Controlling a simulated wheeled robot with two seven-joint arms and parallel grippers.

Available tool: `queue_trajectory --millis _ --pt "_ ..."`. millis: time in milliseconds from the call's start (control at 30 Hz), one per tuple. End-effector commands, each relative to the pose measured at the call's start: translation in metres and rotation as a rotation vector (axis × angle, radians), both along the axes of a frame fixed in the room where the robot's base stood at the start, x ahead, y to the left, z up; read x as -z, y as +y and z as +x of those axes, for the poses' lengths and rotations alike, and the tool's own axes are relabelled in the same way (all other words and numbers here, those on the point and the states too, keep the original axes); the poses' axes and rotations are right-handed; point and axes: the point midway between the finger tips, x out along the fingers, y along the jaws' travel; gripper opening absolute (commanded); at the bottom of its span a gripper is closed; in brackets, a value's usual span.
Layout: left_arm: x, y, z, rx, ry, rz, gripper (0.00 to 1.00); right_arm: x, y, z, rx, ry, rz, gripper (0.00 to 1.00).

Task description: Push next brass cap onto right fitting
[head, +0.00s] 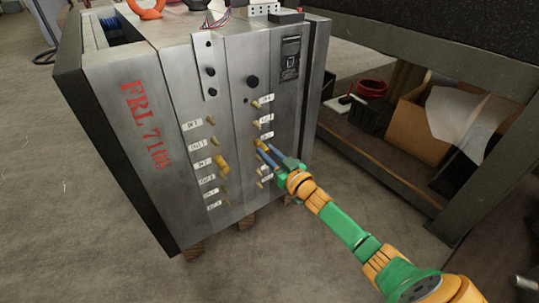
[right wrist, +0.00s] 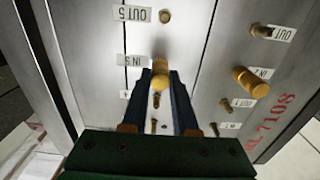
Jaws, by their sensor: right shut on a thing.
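The steel mould base (head: 160,90) stands with its labelled front toward me, with two columns of small brass fittings. My right gripper (head: 258,146) is at the right column, shut on a brass cap (right wrist: 160,72). In the right wrist view the cap is between the blue fingertips (right wrist: 162,75), beside the "IN 5" label. It points at the panel; whether it touches a fitting there is hidden. A thicker brass piece (head: 220,163), which looks like a cap on a fitting, is in the left column, and it also shows in the right wrist view (right wrist: 250,82). My left gripper is out of view.
Bare fittings are close around the fingers, one (right wrist: 166,16) by "OUT 5" and others (right wrist: 224,103) in the adjacent column. A workbench leg and shelf (head: 375,155) with a cardboard box (head: 415,115) stand at the right. The floor (head: 330,260) in front is clear.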

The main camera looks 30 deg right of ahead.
Motion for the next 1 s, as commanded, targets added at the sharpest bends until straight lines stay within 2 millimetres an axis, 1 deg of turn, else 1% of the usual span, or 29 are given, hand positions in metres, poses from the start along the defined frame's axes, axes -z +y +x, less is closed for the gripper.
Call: queue_trajectory --millis 200,233,333,367,567,600,667,700,1000 --pt "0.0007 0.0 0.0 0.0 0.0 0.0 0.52 -0.0008 -0.0005 0.0017 0.001 -0.001 0.0 0.0" --pt "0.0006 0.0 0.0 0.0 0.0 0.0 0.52 -0.0009 -0.0005 0.0017 0.001 -0.002 0.0 0.3" --pt "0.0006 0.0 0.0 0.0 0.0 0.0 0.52 -0.0009 -0.0005 0.0017 0.001 -0.002 0.0 0.57" --pt "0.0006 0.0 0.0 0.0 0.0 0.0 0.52 -0.0009 -0.0004 0.0017 0.001 -0.002 0.0 0.62" --pt "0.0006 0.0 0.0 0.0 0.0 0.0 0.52 -0.0006 -0.0003 0.0016 0.001 -0.001 0.0 0.62" --pt "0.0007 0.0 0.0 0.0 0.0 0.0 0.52 -0.0004 -0.0003 0.0016 0.001 -0.001 0.0 0.68" --pt "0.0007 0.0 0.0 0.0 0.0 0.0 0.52 -0.0003 -0.0003 0.0015 0.001 -0.001 0.0 0.84" --pt "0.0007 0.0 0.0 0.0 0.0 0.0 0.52 -0.0003 -0.0002 0.0015 0.001 -0.001 0.001 0.87" --pt "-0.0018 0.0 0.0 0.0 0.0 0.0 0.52 -0.0013 -0.0002 -0.0001 0.0 0.0 0.001 0.87"
